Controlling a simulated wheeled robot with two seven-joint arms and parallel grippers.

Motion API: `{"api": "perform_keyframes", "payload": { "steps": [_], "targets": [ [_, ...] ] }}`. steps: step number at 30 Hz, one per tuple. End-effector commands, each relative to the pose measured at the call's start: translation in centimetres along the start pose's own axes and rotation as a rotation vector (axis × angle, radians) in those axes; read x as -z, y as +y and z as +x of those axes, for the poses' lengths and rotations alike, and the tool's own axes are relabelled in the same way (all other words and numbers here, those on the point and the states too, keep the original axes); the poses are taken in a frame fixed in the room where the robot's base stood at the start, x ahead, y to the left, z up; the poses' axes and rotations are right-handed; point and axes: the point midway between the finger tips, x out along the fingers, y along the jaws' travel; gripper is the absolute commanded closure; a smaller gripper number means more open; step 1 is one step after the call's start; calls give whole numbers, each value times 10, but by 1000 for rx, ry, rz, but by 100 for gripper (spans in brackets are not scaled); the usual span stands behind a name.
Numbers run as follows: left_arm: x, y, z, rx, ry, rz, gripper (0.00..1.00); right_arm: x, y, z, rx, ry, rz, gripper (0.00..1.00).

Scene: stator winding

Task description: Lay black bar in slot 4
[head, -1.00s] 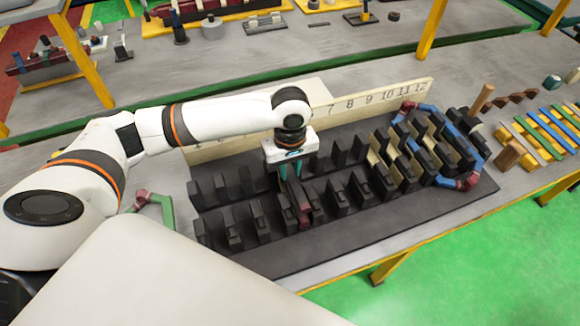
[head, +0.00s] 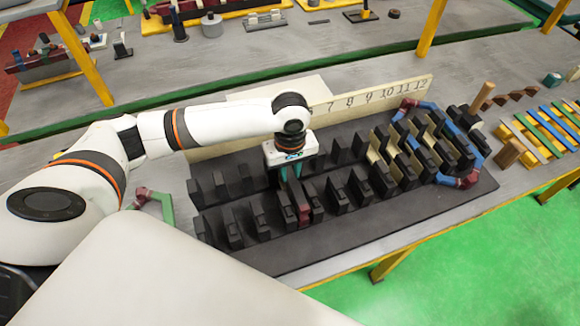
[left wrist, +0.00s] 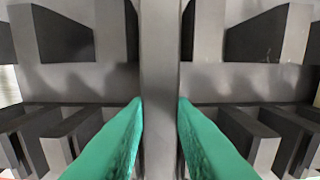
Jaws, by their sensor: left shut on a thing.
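My left gripper (head: 291,176) points down over the black slotted block (head: 270,258). In the left wrist view its green fingers (left wrist: 160,105) are shut on a long dark grey bar (left wrist: 160,50), which runs from top to bottom between them. In the head view the fingers hide much of this bar. A dark red piece (head: 303,211) shows just in front of the fingers, among the near row of black posts; I cannot tell whether it belongs to the bar. My right gripper is not in view.
Cream pieces and a blue and red chain (head: 465,145) fill the block's right end. Coloured strips (head: 545,130) lie on the table farther right. A green and red piece (head: 163,205) lies left of the block. Black posts stand close on both sides of the fingers.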

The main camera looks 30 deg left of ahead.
Motion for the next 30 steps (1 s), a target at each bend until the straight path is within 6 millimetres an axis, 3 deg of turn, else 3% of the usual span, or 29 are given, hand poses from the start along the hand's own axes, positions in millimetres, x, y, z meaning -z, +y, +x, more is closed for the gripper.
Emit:
{"api": "perform_keyframes", "payload": {
  "steps": [30],
  "targets": [
    [0,0,23,2,-1,-1,100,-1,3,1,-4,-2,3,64]
  ]
}}
